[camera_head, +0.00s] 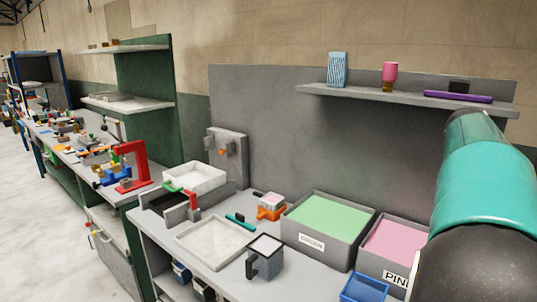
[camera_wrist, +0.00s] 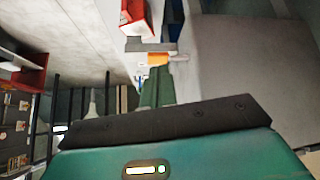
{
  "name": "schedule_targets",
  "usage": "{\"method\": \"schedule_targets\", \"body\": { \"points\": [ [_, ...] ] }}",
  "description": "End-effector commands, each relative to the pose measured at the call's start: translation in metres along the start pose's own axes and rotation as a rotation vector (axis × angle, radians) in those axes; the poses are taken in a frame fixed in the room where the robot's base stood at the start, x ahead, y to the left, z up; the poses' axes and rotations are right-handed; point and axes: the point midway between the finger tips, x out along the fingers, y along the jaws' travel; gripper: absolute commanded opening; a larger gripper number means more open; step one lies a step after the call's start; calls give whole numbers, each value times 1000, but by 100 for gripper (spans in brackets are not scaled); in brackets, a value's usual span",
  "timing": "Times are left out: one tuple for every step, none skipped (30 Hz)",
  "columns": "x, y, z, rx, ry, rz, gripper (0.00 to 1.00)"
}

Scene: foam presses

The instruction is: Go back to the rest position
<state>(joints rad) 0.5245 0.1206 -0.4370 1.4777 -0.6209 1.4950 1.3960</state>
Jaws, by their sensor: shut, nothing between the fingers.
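My gripper (camera_wrist: 160,128) shows in the wrist view as a teal housing with a dark bar across it, at the bottom of the frame. It is shut and holds nothing; its fingertips are not clearly made out. In the head view my teal and dark arm rises at the right edge, and the gripper is out of that frame. The wrist view looks along the benches and appears upside down. A red part with a white face (camera_wrist: 138,15) shows at its top, with a grey bar and an orange part (camera_wrist: 157,58) beneath it.
A shelf (camera_head: 410,98) hangs above. A red press (camera_head: 130,165) stands on the left bench.

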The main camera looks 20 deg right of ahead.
Motion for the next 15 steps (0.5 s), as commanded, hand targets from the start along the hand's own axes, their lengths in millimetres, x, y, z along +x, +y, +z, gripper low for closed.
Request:
{"method": "schedule_targets", "body": {
  "points": [
    [-11,3,26,-110,-46,-65,0],
    [-18,5,43,-189,-74,-108,0],
    [-27,9,67,-297,-108,-168,0],
    [-34,13,85,-378,-130,-216,0],
    [-42,18,103,-459,-150,-264,0],
    [-51,25,127,-565,-173,-327,0],
    [-59,32,145,-644,-188,-376,0],
    [-66,40,162,-723,-200,-426,0],
    [-75,51,186,-827,-212,-491,0],
    [-81,60,202,-903,-218,-541,0],
    [-87,71,219,-979,-222,-591,0],
    [-95,86,241,-1079,-223,-658,0],
    [-100,98,256,-1151,-222,-709,0],
    [-104,110,272,-1224,-218,-760,0],
    [-109,128,291,-1319,-209,-827,0]
  ]
}}
